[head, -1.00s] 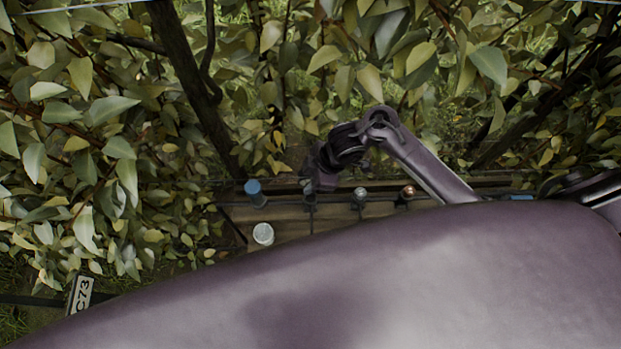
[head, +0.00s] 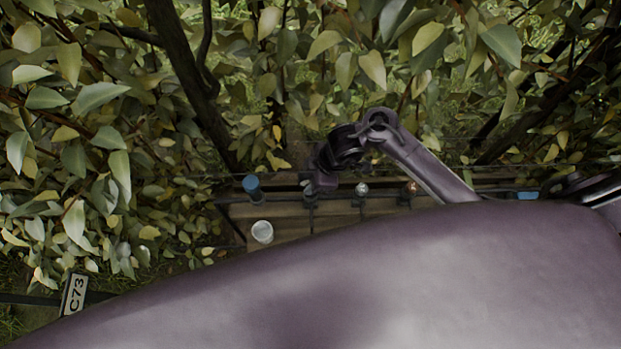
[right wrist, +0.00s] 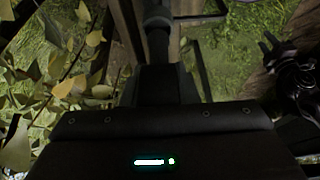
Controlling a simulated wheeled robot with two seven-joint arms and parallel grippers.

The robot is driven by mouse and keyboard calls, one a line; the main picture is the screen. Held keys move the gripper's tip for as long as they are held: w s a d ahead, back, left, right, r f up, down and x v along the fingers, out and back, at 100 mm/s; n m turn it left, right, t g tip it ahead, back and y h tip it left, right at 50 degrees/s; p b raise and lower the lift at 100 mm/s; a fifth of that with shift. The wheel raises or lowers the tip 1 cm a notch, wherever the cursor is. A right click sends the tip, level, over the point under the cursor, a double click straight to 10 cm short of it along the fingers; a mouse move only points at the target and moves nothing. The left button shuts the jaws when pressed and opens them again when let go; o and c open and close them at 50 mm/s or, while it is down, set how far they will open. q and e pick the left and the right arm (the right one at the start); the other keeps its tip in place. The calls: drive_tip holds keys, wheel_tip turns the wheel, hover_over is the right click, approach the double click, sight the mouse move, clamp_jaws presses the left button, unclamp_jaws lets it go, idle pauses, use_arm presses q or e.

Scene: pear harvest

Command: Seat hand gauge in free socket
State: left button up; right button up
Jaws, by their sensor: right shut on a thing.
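My right gripper (head: 318,184) is low over the rail of a wooden rack (head: 285,213), between a blue-topped tool and a silver-topped one. In the right wrist view it is shut on a dark, round-headed shaft (right wrist: 157,20), which I take to be the hand gauge. The gauge's lower end is hidden, and I cannot tell whether it sits inside a socket. The blue-topped tool (head: 252,187) stands to the left; the silver-topped tool (head: 361,189) and the copper-topped tool (head: 410,189) stand to the right.
A white-topped cylinder (head: 262,232) stands at the rack's front left. A plate marked C73 (head: 74,294) is at lower left. Leafy branches and a dark trunk (head: 186,80) are close behind the rack. My own body hides the foreground.

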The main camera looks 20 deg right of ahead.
drive_tip(key=shift+f, duration=0.15)
idle(0.5)
drive_tip(key=shift+f, duration=0.45)
drive_tip(key=shift+f+b, duration=0.55)
idle(0.5)
drive_tip(key=o, duration=1.1)
drive_tip(key=shift+o, duration=0.2)
drive_tip(key=shift+p+v, duration=0.35)
drive_tip(key=shift+v, duration=3.55)
